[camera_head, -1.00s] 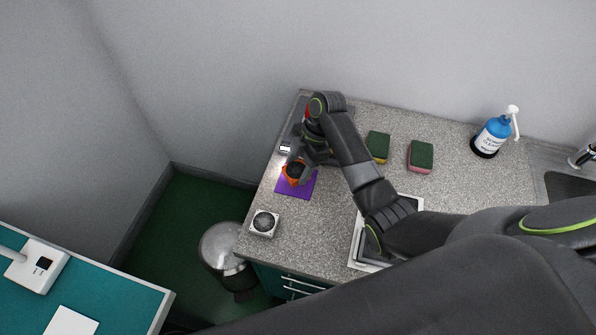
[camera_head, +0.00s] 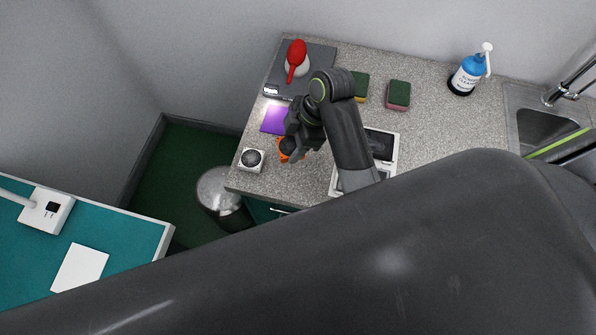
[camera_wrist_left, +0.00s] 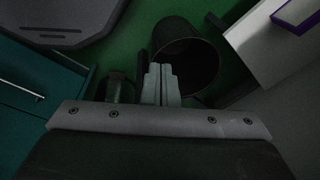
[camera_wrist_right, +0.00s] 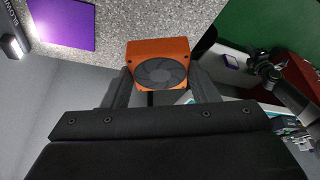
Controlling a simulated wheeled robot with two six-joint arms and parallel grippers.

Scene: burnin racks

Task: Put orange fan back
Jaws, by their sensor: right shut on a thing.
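The orange fan (camera_wrist_right: 157,70) is a small square box with a dark round grille, held between the two fingers of my right gripper (camera_wrist_right: 155,92) in the right wrist view. In the head view the orange fan (camera_head: 285,154) is partly hidden behind my right gripper (camera_head: 294,148), over the grey speckled counter (camera_head: 225,182) and just right of the white fan (camera_head: 252,160). I cannot tell whether it touches the counter. In the left wrist view my left gripper (camera_wrist_left: 160,85) has its fingers together with nothing between them, above the green floor.
A purple mat (camera_head: 274,119) lies bare behind the white fan. A dark board with a red-and-white item (camera_head: 297,60), two sponges (camera_head: 398,95), a blue pump bottle (camera_head: 467,75) and a sink (camera_head: 545,125) are farther back. A metal bin (camera_head: 220,192) stands on the floor below.

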